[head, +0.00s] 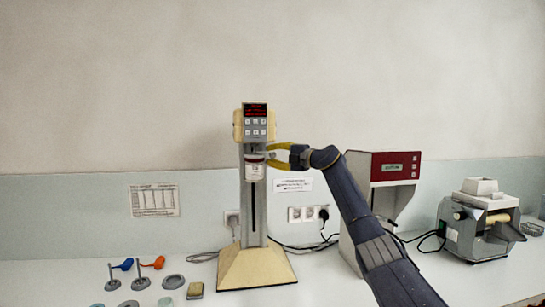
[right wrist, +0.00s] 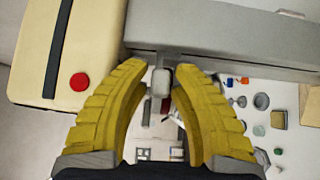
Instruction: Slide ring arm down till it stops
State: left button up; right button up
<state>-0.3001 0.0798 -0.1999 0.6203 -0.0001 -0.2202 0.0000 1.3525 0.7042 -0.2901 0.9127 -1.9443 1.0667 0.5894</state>
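The cream mill (head: 255,210) stands on the bench, with a grey column on a beige base and a beige head with a red display. A white jar (head: 255,173) sits high on the column, just below the head, at the ring arm (head: 254,157). My right gripper (head: 283,154) is at the column's right side, level with the ring arm. In the right wrist view, its yellow fingers (right wrist: 162,72) are open, one on each side of a small grey knob (right wrist: 160,82), with narrow gaps visible. The jar is not clear in that view. My left gripper is out of view.
The mill's red button (right wrist: 79,81) is near the left finger. A red and grey machine (head: 390,180) and a grey device (head: 478,225) stand right. Blue and orange tools (head: 140,265), small dishes and a sponge (head: 195,290) lie left. Sockets and cables are behind.

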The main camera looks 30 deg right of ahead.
grip_shut()
notch_tip(320, 180, down, 6)
dwell(0.5)
jog(key=shift+o, duration=0.8)
grip_release()
